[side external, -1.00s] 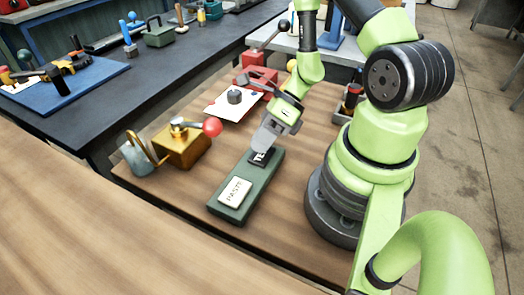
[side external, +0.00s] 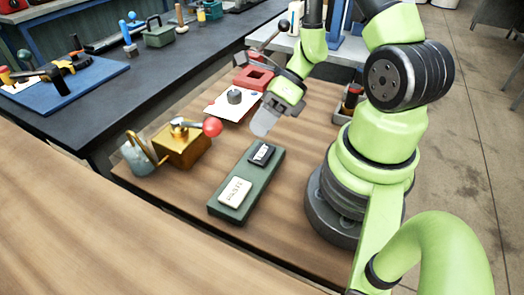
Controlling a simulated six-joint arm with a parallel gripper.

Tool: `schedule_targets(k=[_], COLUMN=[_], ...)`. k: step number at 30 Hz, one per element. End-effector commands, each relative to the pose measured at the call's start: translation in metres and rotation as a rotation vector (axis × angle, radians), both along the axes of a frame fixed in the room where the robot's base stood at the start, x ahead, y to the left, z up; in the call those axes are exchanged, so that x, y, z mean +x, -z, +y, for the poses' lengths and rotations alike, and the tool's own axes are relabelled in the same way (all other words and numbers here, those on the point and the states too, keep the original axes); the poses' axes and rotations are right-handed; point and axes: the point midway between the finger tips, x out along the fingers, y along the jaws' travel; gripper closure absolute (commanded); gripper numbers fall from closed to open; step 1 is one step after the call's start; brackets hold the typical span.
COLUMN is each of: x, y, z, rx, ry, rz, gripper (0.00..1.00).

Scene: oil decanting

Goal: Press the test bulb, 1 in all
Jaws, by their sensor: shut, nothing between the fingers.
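A long green panel (side external: 249,177) lies on the wooden table. It carries a black pad (side external: 261,154) at its far end and a white pad (side external: 235,192) at its near end. Both bear lettering too blurred to read surely; the black pad's may be "TEST". I cannot tell for certain which part is the test bulb. My gripper (side external: 263,125) is shut and empty. It hangs just beyond the black pad and apparently above it, clear of the panel.
A brass box (side external: 181,150) with a red ball (side external: 212,127) on a lever stands left of the panel, beside a grey-blue can (side external: 138,157). A white sheet (side external: 222,110) with a dark knob (side external: 235,96) and a red block (side external: 254,78) lie behind. Bare wood surrounds the panel.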

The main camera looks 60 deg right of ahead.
Motion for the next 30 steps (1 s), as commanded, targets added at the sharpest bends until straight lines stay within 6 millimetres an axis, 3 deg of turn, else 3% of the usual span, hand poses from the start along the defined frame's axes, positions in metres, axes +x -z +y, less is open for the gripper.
schedule_targets(k=[6,26,30], x=[0.000,0.000,0.003], y=[-0.018,-0.021,-0.032], z=[0.000,0.000,0.003], rx=[-0.002,-0.001,-0.048], ry=[0.000,-0.002,-0.090], rz=[-0.002,-0.001,-0.062], gripper=[1.00,1.00,1.00])
